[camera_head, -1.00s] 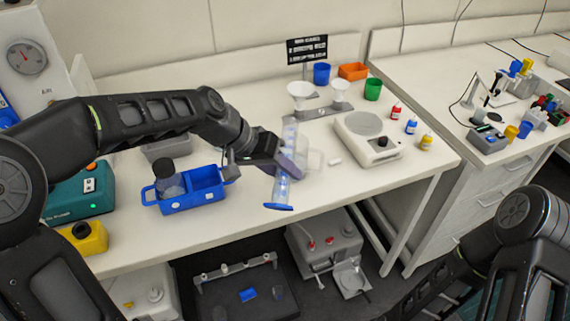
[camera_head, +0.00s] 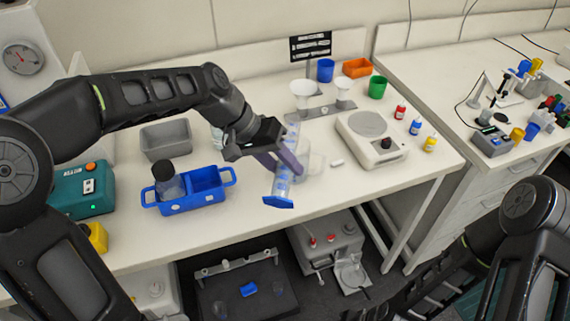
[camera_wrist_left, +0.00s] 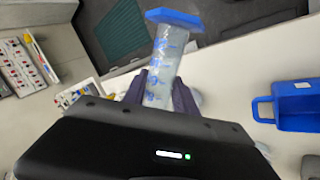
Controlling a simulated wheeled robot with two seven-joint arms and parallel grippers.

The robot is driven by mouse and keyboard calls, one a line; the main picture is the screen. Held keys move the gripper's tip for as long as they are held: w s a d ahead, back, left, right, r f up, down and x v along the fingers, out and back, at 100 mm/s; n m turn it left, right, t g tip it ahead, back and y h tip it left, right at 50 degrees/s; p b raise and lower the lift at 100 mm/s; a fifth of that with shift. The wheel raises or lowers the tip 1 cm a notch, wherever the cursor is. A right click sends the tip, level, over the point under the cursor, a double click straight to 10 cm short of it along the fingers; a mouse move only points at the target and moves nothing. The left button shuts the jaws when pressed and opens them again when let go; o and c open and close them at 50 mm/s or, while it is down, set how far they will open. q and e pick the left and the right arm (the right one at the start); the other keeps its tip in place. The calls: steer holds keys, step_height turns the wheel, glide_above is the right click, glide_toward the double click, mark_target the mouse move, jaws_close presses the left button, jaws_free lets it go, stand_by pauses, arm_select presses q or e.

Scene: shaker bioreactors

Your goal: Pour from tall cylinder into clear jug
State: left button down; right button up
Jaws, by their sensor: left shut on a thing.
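The tall cylinder (camera_head: 281,185) is a clear tube with blue markings and a blue foot. My left gripper (camera_head: 286,162) is shut around it above the bench. The cylinder is tilted, its blue foot toward the bench's front edge. In the left wrist view the cylinder (camera_wrist_left: 163,72) stands between the two fingers of the gripper (camera_wrist_left: 160,88), with its foot at the top; its mouth end is hidden by the gripper body. The clear jug (camera_head: 312,160) is right behind the cylinder, partly hidden by it. Whether they touch, I cannot tell. My right gripper is not in view.
A blue carrier (camera_head: 207,187) holding a dark-capped bottle (camera_head: 168,181) is left of the cylinder. A balance (camera_head: 369,138) stands to the right, and funnels in a stand (camera_head: 318,112) are behind. A grey tray (camera_head: 166,139) is at the back left. Bench front right is clear.

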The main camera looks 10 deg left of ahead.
arm_select(q)
steer(key=shift+w+r, duration=0.1)
steer(key=shift+w, duration=0.15)
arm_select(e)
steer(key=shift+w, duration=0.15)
arm_select(q)
steer(key=shift+r+g, duration=0.15)
steer(key=shift+g, duration=0.15)
steer(key=shift+w+r+g, duration=0.1)
steer(key=shift+r+g, duration=0.2)
steer(key=shift+r, duration=0.1)
steer(key=shift+r+n, duration=0.25)
steer(key=shift+n, duration=0.05)
steer(key=shift+r+g, duration=0.25)
steer(key=shift+g, duration=0.25)
steer(key=shift+r+g, duration=0.25)
steer(key=shift+g, duration=0.05)
steer(key=shift+f, duration=0.1)
stand_by(0.5)
